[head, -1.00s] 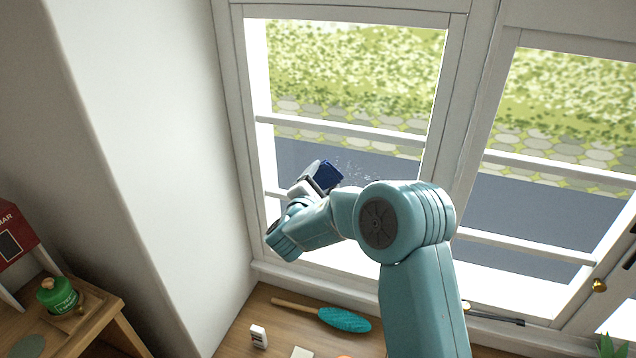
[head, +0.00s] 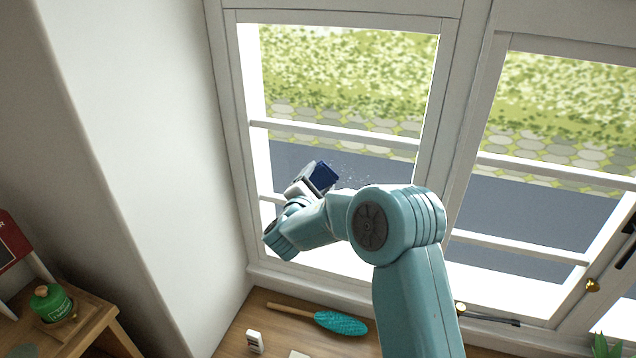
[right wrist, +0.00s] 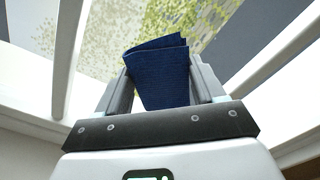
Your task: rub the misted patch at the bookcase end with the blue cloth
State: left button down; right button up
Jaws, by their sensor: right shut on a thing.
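The blue cloth (right wrist: 160,75) is a folded dark blue piece held between the two fingers of my right gripper (right wrist: 162,92). In the head view the cloth (head: 325,173) shows at the tip of my right gripper (head: 316,180), in front of the left window pane. The misted patch (head: 352,178) shows as faint white specks on the glass just right of the cloth. I cannot tell whether the cloth touches the glass. My left gripper is not in view.
Window bars (head: 335,134) cross the pane near the cloth. A teal duster (head: 340,323) and a small white object (head: 254,341) lie on the wooden sill below. A green jar (head: 51,303) stands on a wooden unit at left. A wall bounds the window's left side.

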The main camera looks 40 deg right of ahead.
jog(key=shift+b+x, duration=0.35)
jog(key=shift+x, duration=0.5)
